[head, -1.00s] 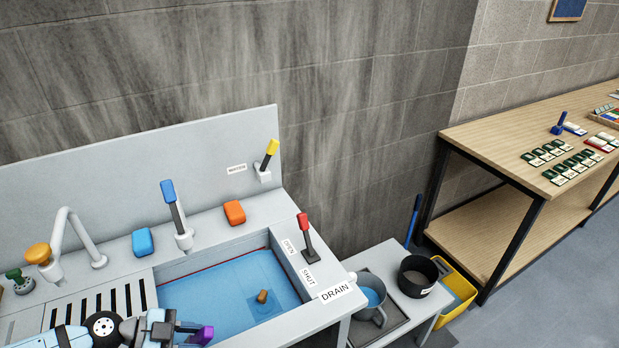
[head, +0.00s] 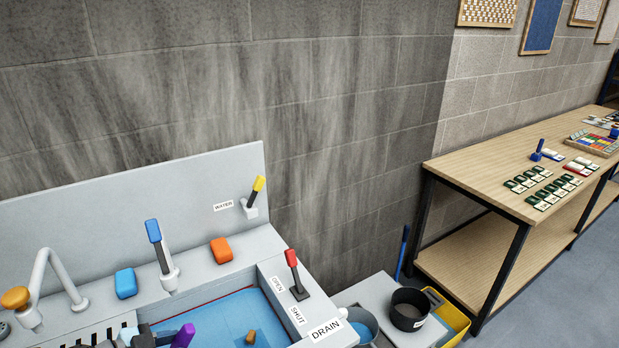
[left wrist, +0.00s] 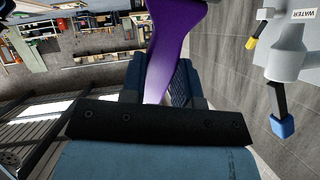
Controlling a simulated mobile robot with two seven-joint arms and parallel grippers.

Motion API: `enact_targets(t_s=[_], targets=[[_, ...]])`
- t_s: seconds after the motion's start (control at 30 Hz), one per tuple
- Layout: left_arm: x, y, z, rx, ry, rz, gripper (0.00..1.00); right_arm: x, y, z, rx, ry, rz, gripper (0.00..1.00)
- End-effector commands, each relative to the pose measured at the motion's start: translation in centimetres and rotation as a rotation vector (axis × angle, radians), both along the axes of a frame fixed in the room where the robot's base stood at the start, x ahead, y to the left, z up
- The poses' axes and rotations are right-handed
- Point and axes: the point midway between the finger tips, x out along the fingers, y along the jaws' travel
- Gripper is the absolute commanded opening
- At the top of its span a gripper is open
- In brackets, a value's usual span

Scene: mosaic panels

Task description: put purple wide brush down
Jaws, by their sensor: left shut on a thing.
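A purple brush (head: 183,336) shows at the bottom of the head view, at the end of my left gripper (head: 155,338). In the left wrist view the purple brush (left wrist: 172,45) stands between the fingers of my left gripper (left wrist: 165,85), which is shut on it. The gripper holds it near the left side of the blue sink basin (head: 210,318). The lower part of my left arm is cut off by the frame edge. My right gripper is in neither view.
Blue (head: 126,283) and orange (head: 221,250) blocks sit on the sink's back ledge. A blue-topped lever (head: 155,240), a red lever (head: 292,265) and a tap (head: 50,270) stand up around the basin. A small side table holds a black pot (head: 408,310). A wooden workbench (head: 470,165) is at right.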

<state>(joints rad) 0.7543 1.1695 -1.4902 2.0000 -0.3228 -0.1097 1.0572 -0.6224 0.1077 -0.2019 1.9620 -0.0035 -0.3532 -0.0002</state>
Motion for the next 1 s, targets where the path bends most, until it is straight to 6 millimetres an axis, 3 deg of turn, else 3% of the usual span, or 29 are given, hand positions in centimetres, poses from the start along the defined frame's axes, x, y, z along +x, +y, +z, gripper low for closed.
enact_targets(t_s=[0.37, 0.6, 1.0], targets=[[1.6, 2.4, 1.2, -0.005, 0.008, 0.239, 0.05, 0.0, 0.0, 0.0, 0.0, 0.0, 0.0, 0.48], [2.3, 5.3, 2.0, -0.003, 0.007, 0.463, 0.05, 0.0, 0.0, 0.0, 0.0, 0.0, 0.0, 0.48], [0.8, 10.8, 2.4, -0.001, 0.002, 0.804, 0.05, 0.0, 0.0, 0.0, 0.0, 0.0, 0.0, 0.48]])
